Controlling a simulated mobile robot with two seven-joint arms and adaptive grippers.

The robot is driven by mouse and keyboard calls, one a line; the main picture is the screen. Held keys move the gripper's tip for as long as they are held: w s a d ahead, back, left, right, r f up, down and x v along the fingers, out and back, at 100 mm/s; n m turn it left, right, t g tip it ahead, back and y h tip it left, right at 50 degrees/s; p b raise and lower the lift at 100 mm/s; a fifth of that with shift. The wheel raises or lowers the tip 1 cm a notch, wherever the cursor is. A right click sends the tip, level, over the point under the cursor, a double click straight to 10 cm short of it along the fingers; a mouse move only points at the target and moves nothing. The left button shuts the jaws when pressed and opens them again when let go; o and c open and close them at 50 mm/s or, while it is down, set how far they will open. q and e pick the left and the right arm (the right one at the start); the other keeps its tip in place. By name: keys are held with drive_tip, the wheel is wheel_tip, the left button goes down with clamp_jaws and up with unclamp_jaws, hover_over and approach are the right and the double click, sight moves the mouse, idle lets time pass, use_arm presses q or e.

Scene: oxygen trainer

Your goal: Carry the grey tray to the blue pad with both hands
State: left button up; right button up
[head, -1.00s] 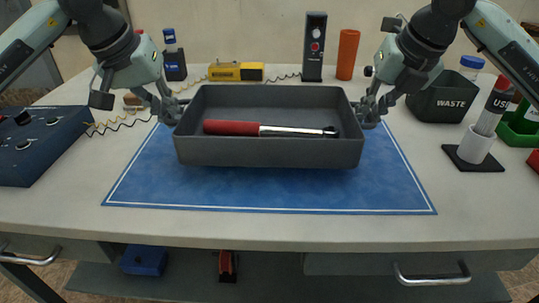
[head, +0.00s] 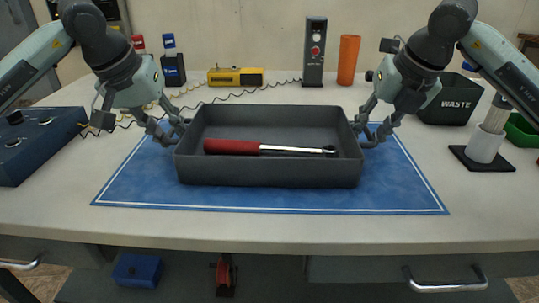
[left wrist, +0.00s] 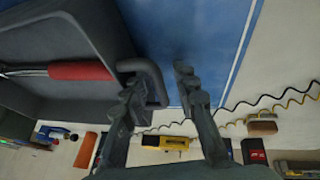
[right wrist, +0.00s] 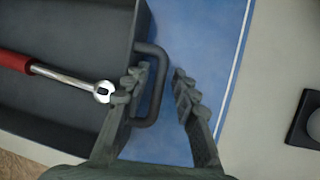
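The grey tray (head: 270,172) sits level on the blue pad (head: 270,199), well inside its white border, and appears to rest on it. A torque wrench with a red handle (head: 232,147) lies in the tray. My left gripper (head: 176,128) is at the tray's left end; in the left wrist view its fingers are spread, with the tray's handle (left wrist: 160,82) between them. My right gripper (head: 366,130) is at the right end; in the right wrist view its fingers are apart on either side of the other handle (right wrist: 157,85).
A blue control box (head: 40,145) stands left of the pad. A waste bin (head: 450,100) and a white holder on a black base (head: 483,146) stand to the right. A yellow device (head: 235,77), a dark upright instrument (head: 314,52) and an orange cylinder (head: 347,60) stand behind. The table front is clear.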

use_arm(q)
drive_tip(key=shift+r, duration=0.15)
use_arm(e)
drive_tip(key=shift+r, duration=0.1)
use_arm(q)
drive_tip(key=v, duration=0.7)
drive_tip(key=shift+s+r, duration=0.2)
drive_tip(key=shift+r, duration=0.1)
use_arm(e)
drive_tip(key=v, duration=1.2)
use_arm(q)
drive_tip(key=shift+a, duration=0.1)
